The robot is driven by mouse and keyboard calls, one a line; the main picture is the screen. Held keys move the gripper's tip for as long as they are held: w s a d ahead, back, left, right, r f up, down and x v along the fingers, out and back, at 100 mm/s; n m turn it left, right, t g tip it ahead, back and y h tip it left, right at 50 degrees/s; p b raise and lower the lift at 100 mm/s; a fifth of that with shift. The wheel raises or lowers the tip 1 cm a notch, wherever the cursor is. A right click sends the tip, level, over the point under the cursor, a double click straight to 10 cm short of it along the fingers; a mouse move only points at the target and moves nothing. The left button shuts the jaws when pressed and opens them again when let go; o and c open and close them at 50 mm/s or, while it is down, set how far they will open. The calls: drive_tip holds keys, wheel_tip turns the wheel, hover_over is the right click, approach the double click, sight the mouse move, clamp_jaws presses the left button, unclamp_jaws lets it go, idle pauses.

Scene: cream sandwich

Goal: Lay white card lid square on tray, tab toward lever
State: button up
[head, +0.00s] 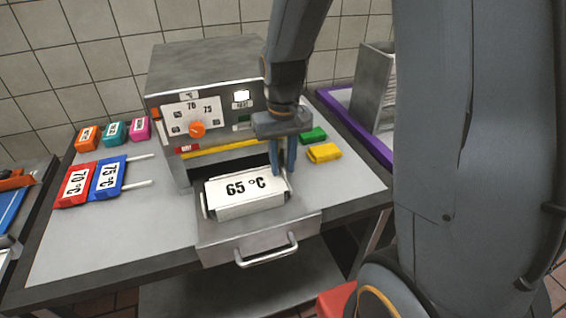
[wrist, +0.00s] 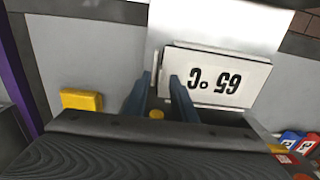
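The white card lid (head: 245,191), marked 65 °C, lies over the pulled-out metal tray (head: 225,240). It also shows in the wrist view (wrist: 215,75), where its text is upside down and it looks slightly turned. A narrow pale strip (wrist: 155,66) stands beside its end; I cannot tell whether it is the tab. My gripper (head: 283,172) points down at the lid's right end in the head view. In the wrist view its two blue fingers (wrist: 160,77) are apart, with no clear grip on the lid. I cannot make out the lever for certain.
The grey machine (head: 205,80) with an orange knob (head: 197,129) stands behind the tray. Red (head: 75,186) and blue (head: 108,178) packs lie at left. Green (head: 313,134) and yellow (head: 324,153) blocks lie right of my gripper. The counter's front left is clear.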

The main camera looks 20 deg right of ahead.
drive_tip(key=shift+r, duration=0.1)
wheel_tip(320, 180, up, 8)
drive_tip(key=b, duration=0.1)
drive_tip(key=shift+f+b, duration=0.2)
drive_tip(key=shift+b, duration=0.1)
idle(0.5)
drive_tip(key=shift+t, duration=0.7)
drive_tip(key=s+f, duration=0.2)
drive_tip(key=s, duration=0.1)
drive_tip(key=s+f, duration=0.5)
drive_tip(key=s, duration=0.1)
drive_tip(key=shift+s+f+b, duration=0.1)
drive_tip(key=shift+f+b, duration=0.2)
drive_tip(key=shift+f, duration=0.1)
